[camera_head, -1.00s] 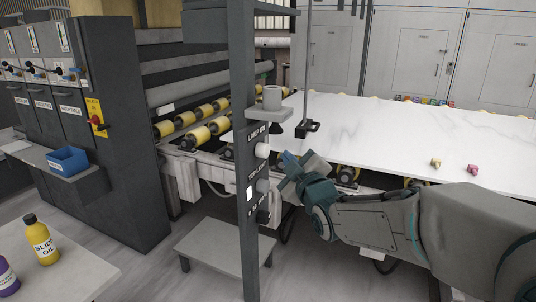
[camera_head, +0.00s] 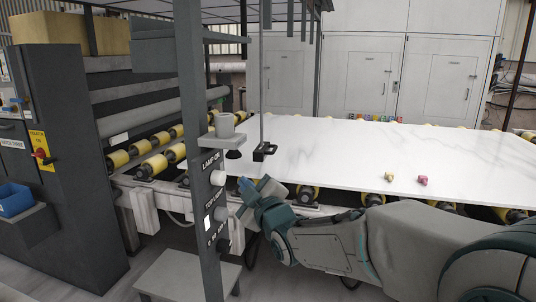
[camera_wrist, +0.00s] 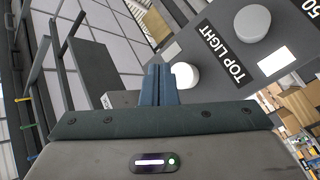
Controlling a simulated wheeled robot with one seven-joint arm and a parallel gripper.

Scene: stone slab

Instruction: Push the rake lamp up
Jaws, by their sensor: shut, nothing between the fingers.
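A black lamp-like head (camera_head: 264,151) hangs at the lower end of a thin vertical rod, over the left end of the white slab; I take it for the rake lamp, but no label shows on it. My gripper (camera_head: 245,185) is shut and empty, well below and left of that head. It is just right of the round white knob under the LAMP ON label (camera_head: 217,178). In the wrist view my closed blue fingertips (camera_wrist: 160,70) are beside a round white knob (camera_wrist: 185,76), near the TOP LIGHT label; contact cannot be told.
A dark control post (camera_head: 190,105) stands before the slab, with a grey cup (camera_head: 225,124) on its bracket. A low stand (camera_head: 190,275) is at its foot. Two small coloured pieces lie on the marble slab (camera_head: 310,145). Rollers and a dark cabinet (camera_head: 65,160) fill the left.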

